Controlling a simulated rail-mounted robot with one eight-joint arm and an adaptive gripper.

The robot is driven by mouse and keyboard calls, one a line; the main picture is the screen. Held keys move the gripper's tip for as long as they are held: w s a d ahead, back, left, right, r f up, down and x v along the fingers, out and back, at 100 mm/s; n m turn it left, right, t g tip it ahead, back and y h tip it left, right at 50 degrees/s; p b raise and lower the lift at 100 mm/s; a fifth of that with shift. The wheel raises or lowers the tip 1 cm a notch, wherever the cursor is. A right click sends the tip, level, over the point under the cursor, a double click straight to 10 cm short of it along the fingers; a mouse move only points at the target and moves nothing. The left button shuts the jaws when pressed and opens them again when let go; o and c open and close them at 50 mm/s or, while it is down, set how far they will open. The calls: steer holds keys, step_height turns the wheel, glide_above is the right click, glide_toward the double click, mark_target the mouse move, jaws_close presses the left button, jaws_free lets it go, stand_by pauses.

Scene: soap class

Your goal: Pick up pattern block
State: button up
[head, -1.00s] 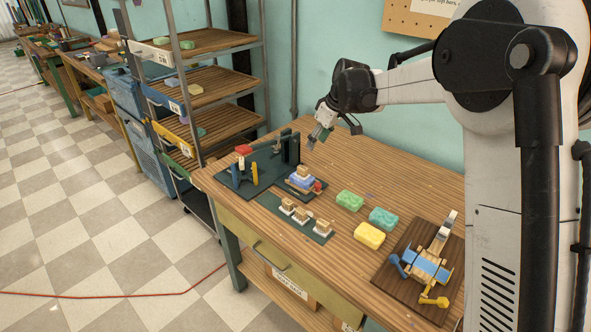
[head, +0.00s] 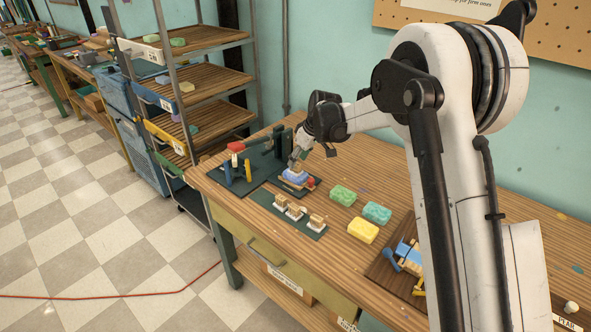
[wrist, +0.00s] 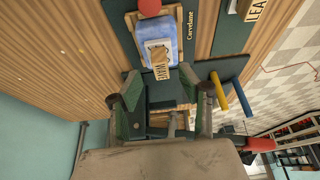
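A small wooden block with a WAVE label (wrist: 160,66) rests on a blue soap bar (wrist: 158,45) in the wrist view. The blue soap (head: 296,177) sits in a small wooden frame on the dark green board. My gripper (head: 296,163) is over the soap in the head view and hides most of the block there. In the wrist view its two green-padded fingers (wrist: 160,80) are apart, with the block just beyond and between their tips. Whether they touch it I cannot tell. Several other small wooden blocks (head: 296,210) sit on white bases on a green strip.
A stand with a red-tipped lever (head: 237,147) and yellow and blue posts is left of my gripper. Green soap (head: 342,196), teal soap (head: 377,213) and yellow soap (head: 363,231) lie to the right. A shelf rack (head: 205,85) stands at the left.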

steer(key=shift+x, duration=1.5)
steer(key=shift+a, duration=0.1)
jaws_close()
steer(key=shift+r, duration=0.15)
